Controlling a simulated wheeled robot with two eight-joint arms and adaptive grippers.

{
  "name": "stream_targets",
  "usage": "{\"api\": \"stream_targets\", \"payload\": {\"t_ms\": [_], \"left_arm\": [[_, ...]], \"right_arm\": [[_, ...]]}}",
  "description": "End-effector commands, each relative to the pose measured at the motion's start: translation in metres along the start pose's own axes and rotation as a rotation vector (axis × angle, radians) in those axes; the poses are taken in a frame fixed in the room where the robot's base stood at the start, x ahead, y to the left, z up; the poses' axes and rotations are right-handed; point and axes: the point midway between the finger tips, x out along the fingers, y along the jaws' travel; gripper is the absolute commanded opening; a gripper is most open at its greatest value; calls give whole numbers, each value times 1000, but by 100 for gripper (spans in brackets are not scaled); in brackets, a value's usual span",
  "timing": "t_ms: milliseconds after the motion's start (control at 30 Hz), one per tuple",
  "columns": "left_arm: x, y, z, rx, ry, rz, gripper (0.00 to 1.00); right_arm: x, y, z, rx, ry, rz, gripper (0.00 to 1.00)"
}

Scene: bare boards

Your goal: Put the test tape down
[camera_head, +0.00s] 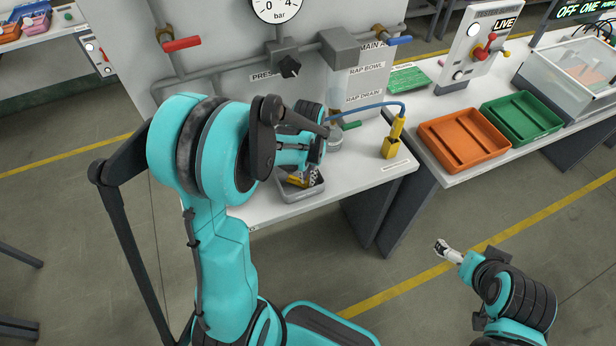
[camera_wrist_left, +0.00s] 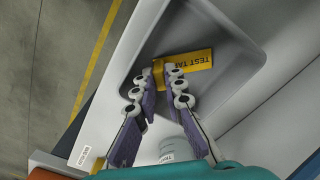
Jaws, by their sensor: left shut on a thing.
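The test tape (camera_wrist_left: 200,60) is a yellow strip with dark lettering in the left wrist view. My left gripper (camera_wrist_left: 160,72) is shut on its left end. The tape is within the outline of a grey tray (camera_wrist_left: 150,48); I cannot tell whether it touches the tray floor. In the head view my left gripper (camera_head: 302,178) is low over the small grey tray (camera_head: 289,196) at the bench's front edge, and my arm hides part of it. My right gripper (camera_head: 447,251) is over the floor, away from the bench; its finger opening is unclear.
An orange bin (camera_head: 462,140) and a green bin (camera_head: 521,118) sit on the right bench. A panel with pipes, a gauge (camera_head: 277,8) and valve handles rises behind.

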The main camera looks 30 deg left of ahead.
Motion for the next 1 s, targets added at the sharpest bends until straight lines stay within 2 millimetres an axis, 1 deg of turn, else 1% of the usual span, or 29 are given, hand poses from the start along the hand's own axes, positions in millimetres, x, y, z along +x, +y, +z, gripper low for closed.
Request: {"api": "stream_targets", "payload": {"t_ms": [100,133,200,467,600,667,1000], "left_arm": [[4,0,0,0,0,0,0],[4,0,0,0,0,0,15],[3,0,0,0,0,0,31],[3,0,0,0,0,0,31],[-4,0,0,0,0,0,31],[-13,0,0,0,0,0,31],[-88,0,0,0,0,0,31]], "right_arm": [[3,0,2,0,0,0,96],[3,0,2,0,0,0,96],[2,0,2,0,0,0,96],[2,0,2,0,0,0,96],[-2,0,-2,0,0,0,96],[-5,0,-3,0,0,0,96],[-25,0,-18,0,0,0,96]]}}
